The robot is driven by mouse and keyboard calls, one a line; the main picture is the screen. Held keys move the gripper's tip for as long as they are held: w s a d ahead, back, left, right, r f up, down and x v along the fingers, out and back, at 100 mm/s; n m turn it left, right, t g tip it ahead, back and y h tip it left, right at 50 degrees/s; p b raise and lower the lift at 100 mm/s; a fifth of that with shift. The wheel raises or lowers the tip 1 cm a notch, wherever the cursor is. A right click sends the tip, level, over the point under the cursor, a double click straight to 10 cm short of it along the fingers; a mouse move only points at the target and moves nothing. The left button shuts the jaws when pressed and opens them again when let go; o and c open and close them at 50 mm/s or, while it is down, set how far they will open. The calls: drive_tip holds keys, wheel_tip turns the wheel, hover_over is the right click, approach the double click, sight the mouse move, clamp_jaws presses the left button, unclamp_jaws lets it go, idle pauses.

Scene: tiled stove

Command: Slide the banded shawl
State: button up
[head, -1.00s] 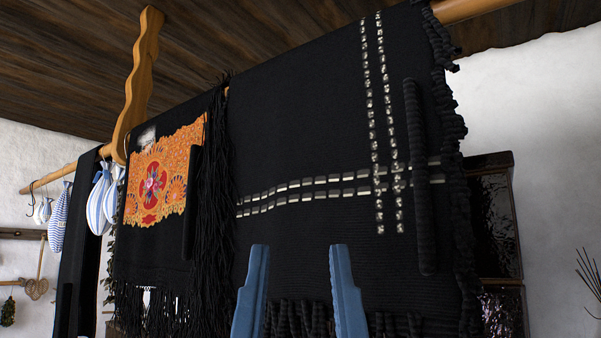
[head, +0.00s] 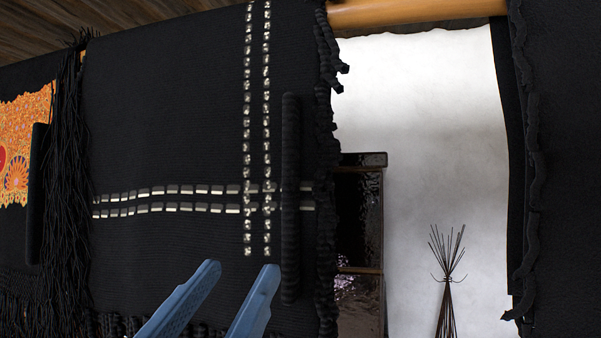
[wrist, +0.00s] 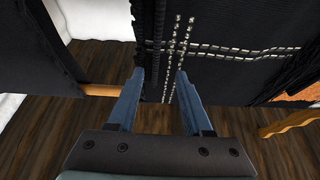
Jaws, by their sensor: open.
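The banded shawl (head: 170,110) is black, with pairs of pale dashed bands crossing near its right side. It hangs from a wooden pole (head: 420,12). An upright dark ribbed bar (head: 290,200) stands on its face near the ruffled right edge. My gripper (head: 240,268) is open and empty, with blue fingers low in front of the shawl, left of and below the bar's middle. In the wrist view the banded shawl (wrist: 222,35) also shows beyond the open fingertips (wrist: 159,72). I cannot tell whether they touch the cloth.
A black cloth with an orange floral panel (head: 22,140) hangs at left. Another dark cloth (head: 565,150) hangs at far right. Bare pole and white wall (head: 430,130) show in the gap between, with dark glossy tiles (head: 358,225) and a twig bundle (head: 446,275).

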sight(286, 213)
drive_tip(key=p+x, duration=0.2)
drive_tip(key=x, duration=0.2)
drive_tip(key=p+x, duration=0.2)
drive_tip(key=x, duration=0.2)
drive_tip(key=p+x, duration=0.2)
drive_tip(key=x, duration=0.1)
drive_tip(key=shift+w+d+r+p, duration=0.2)
drive_tip(key=shift+d+r+p, duration=0.05)
drive_tip(key=shift+d+p, duration=0.2)
drive_tip(key=shift+w+d, duration=0.15)
drive_tip(key=shift+w, duration=0.45)
drive_tip(key=shift+c, duration=0.3)
clamp_jaws()
